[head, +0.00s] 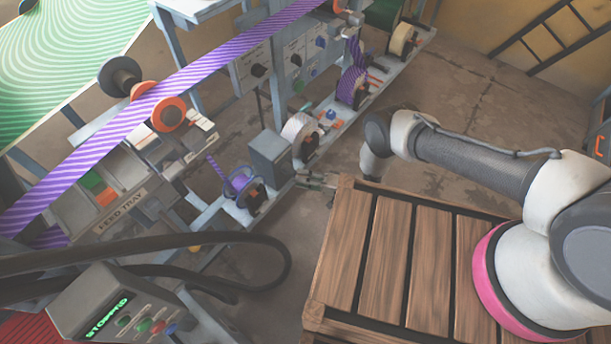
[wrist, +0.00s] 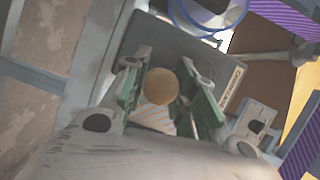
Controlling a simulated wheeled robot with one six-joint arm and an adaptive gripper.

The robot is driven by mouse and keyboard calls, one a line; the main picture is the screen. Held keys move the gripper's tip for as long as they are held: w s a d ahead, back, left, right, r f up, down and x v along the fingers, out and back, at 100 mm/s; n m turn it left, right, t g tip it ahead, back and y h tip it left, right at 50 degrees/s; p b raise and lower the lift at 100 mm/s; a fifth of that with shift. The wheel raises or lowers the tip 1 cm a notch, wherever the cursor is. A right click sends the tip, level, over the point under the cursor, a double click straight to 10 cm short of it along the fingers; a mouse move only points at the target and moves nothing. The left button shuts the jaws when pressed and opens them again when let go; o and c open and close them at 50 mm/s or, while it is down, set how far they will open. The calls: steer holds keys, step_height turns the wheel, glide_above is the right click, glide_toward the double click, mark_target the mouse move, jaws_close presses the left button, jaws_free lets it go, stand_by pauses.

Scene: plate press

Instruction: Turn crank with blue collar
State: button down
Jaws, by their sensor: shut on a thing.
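My gripper (head: 312,181) is low beside the machine's lower rail, just right of a grey box, in the head view. In the wrist view its green-padded fingers (wrist: 165,92) are shut on a round tan knob (wrist: 160,86), which looks like a crank's handle end. An orange-and-white striped part (wrist: 154,118) shows just below the knob. The rest of the crank is hidden by the knob and fingers, and I cannot make out a blue collar on it. A blue ring (wrist: 207,22) shows at the top of the wrist view, apart from the fingers.
The grey box (head: 270,154) and a purple reel (head: 240,184) stand close to my gripper. A wooden crate (head: 340,250) lies at its right. A control box (head: 125,305) reads "STOPPED". Black hoses (head: 150,240) loop at the lower left. Bare floor lies behind my arm.

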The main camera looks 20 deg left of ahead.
steer(key=shift+s+a+f+m+y, duration=0.2)
steer(key=shift+s+m+y, duration=0.15)
steer(key=shift+m, duration=0.45)
steer(key=shift+r, duration=0.1)
steer(key=c, duration=1.1)
jaws_free()
steer(key=shift+s, duration=0.1)
steer(key=shift+c, duration=0.2)
steer(key=d, duration=1.2)
